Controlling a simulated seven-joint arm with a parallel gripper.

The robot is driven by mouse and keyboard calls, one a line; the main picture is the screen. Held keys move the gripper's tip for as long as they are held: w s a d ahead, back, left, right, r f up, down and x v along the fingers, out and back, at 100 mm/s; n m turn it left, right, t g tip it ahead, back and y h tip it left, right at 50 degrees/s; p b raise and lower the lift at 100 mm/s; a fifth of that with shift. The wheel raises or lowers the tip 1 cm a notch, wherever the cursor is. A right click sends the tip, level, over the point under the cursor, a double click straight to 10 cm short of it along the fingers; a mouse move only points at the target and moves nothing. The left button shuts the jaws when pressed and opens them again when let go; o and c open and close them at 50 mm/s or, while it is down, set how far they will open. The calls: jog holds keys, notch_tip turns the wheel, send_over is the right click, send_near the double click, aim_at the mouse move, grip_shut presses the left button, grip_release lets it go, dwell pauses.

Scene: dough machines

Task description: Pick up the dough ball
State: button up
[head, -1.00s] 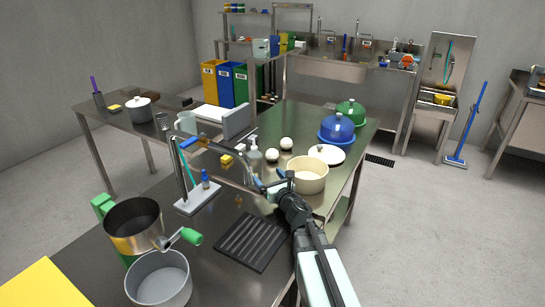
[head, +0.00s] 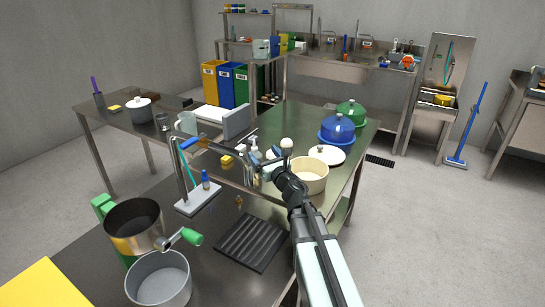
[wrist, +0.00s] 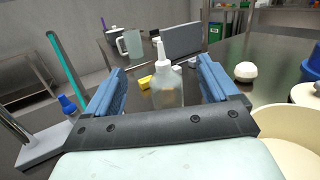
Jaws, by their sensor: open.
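A white dough ball (head: 286,142) sits on the steel table, just beyond my gripper in the head view. A second white ball (head: 270,155) is nearer and mostly hidden behind my gripper (head: 262,165). In the wrist view one white ball (wrist: 245,72) shows to the right of my right finger; I cannot tell which of the two it is. My gripper (wrist: 162,85) is open and empty above the table. A clear bottle with a white nozzle (wrist: 168,82) stands ahead, seen between the two blue fingers.
A cream pot (head: 309,177) stands close to the right of my gripper, with a white lid (head: 327,154) behind it. Blue (head: 337,128) and green (head: 351,112) domes stand farther back.

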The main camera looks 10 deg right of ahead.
jog(key=w+d+r+m+g+h, duration=0.1)
jog(key=w+d+r+m+h, duration=0.45)
jog(key=w+r, duration=0.55)
jog(key=w+d+r+m+h, duration=0.4)
jog(key=w+d+r+m, duration=0.3)
jog(key=w, duration=0.8)
jog(key=m+g+y, duration=0.5)
jog(key=m+g, duration=0.4)
jog(key=g, duration=0.9)
send_over(272, 155)
jog(key=w, duration=0.2)
notch_tip(272, 155, down, 14)
jog(key=f, duration=0.8)
jog(key=shift+s+d+f, duration=0.1)
jog(key=shift+s+d, duration=0.1)
jog(key=shift+d, duration=0.2)
jog(key=shift+w+f, duration=0.15)
jog(key=shift+f, duration=1.3)
jog(key=shift+w+f, duration=0.1)
jog(key=shift+f, duration=1.35)
